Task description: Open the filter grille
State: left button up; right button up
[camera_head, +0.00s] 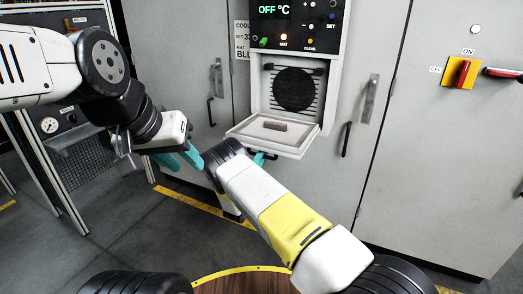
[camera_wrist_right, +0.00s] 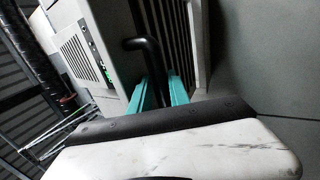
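The filter grille (camera_head: 262,142) is a pale hinged panel, folded down to about level below a square opening in the grey cabinet. A small dark grey bar (camera_head: 275,125) shows on its upper face. Its slatted face (camera_wrist_right: 190,45) shows in the right wrist view, with a black bent handle (camera_wrist_right: 147,55). My right gripper (camera_head: 259,158) is under the panel's front edge, partly hidden by my arm. In the right wrist view its teal fingers (camera_wrist_right: 160,92) close around the handle. My left gripper (camera_head: 180,158) is left of the panel, empty, its teal fingers apart.
Inside the opening is a round black fan (camera_head: 293,89) behind dark slats. A control panel (camera_head: 297,22) reading OFF °C is above. Cabinet door handles flank the opening. A red and yellow switch (camera_head: 461,73) is at right. A metal frame stands at left.

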jog(key=shift+r, duration=0.1)
jog(key=v, duration=0.8)
